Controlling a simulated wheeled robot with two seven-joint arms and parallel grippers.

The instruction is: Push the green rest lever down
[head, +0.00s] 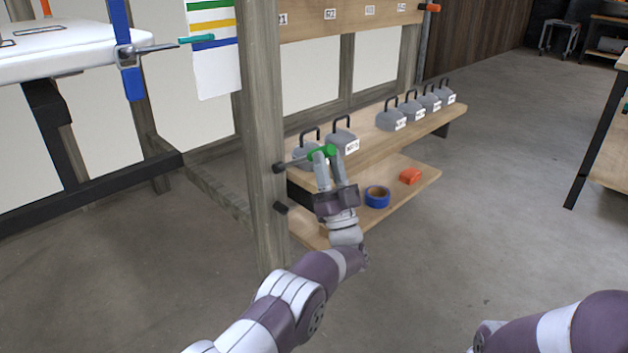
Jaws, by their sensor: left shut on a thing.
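The green rest lever (298,161) is a dark rod on the wooden post with a bright green grip. It sticks out to the right from the post and tilts slightly up toward its green end. My left gripper (324,157) reaches up from below, with its two fingertips shut on the green grip and partly covering it. A short black peg (281,208) stands on the same post below the lever. My right gripper is out of view; only part of my right arm shows at the lower right.
Grey weights (390,118) with black handles stand on the upper shelf (376,148), some just behind the lever. Blue tape (377,197) and an orange block (410,176) lie on the lower shelf. A teal-tipped lever (157,48) sits at upper left.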

